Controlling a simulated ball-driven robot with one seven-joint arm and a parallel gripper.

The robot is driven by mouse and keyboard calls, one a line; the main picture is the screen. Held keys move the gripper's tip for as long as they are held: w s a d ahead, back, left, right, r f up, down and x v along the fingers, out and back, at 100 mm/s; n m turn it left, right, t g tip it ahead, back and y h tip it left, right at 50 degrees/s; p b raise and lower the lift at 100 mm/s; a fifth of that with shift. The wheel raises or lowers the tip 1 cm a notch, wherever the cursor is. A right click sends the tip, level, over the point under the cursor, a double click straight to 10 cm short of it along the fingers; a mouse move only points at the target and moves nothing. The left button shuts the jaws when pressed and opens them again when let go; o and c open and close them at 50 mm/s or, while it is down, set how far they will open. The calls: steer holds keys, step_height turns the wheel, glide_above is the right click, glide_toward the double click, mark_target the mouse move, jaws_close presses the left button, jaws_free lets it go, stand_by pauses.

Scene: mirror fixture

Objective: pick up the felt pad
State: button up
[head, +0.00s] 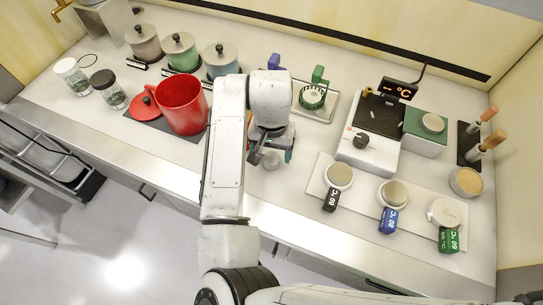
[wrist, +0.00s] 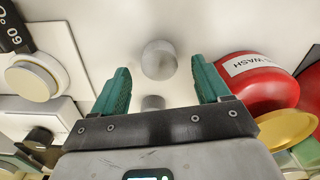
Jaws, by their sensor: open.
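A small round grey piece (head: 271,160) stands on the white counter just below my gripper; it looks like the felt pad, but I cannot be sure. In the wrist view the grey piece (wrist: 159,58) shows between my fingers, with a gap on both sides. A second grey shape (wrist: 153,103) shows nearer my palm, partly hidden by it. My gripper (wrist: 161,72) is open and empty, its two green fingers apart. In the head view my gripper (head: 272,154) is largely hidden by my own arm.
A red wash pot (head: 181,104) stands on a dark mat at left. Several round-topped holders with temperature tags, one blue-tagged (head: 395,193), stand on a white plate at right. A heater (head: 370,135) with a display is behind.

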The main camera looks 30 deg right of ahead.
steer(key=shift+f, duration=0.95)
steer(key=c, duration=1.2)
steer(key=shift+r, duration=0.15)
steer(key=shift+r, duration=0.55)
steer(key=s+r+b, duration=0.2)
steer(key=s+r, duration=0.9)
steer(key=s, duration=0.3)
steer(key=shift+d+r, duration=0.25)
steer(key=shift+r, duration=0.1)
